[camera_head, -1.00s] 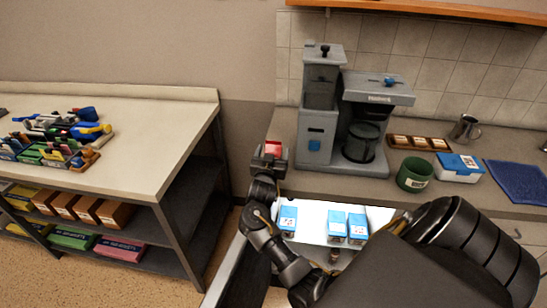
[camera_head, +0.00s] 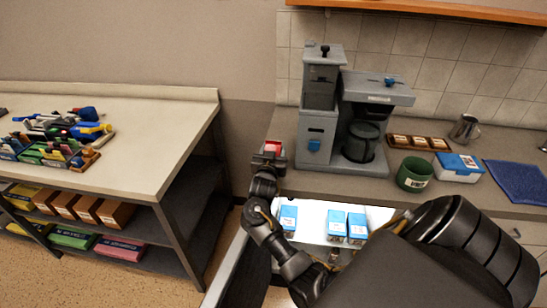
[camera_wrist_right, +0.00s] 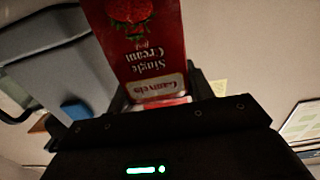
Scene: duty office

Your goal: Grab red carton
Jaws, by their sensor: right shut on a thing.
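The red carton (camera_wrist_right: 150,50) fills the upper middle of the right wrist view, with a strawberry picture and "Single Cream" lettering upside down. Its end sits between the jaws of my right gripper (camera_wrist_right: 160,98), which is shut on it. In the head view the red carton (camera_head: 272,147) shows as a small red patch just above my right gripper (camera_head: 268,158), at the left end of the counter beside the coffee machine. Whether it touches the counter is hidden. My left gripper is not in view.
A grey coffee machine (camera_head: 318,125) stands right of the gripper. An open lit drawer (camera_head: 312,222) below holds several blue cartons (camera_head: 337,225). A green pot (camera_head: 414,174) and a blue-white box (camera_head: 458,168) stand on the counter. A shelved table (camera_head: 130,160) stands at left.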

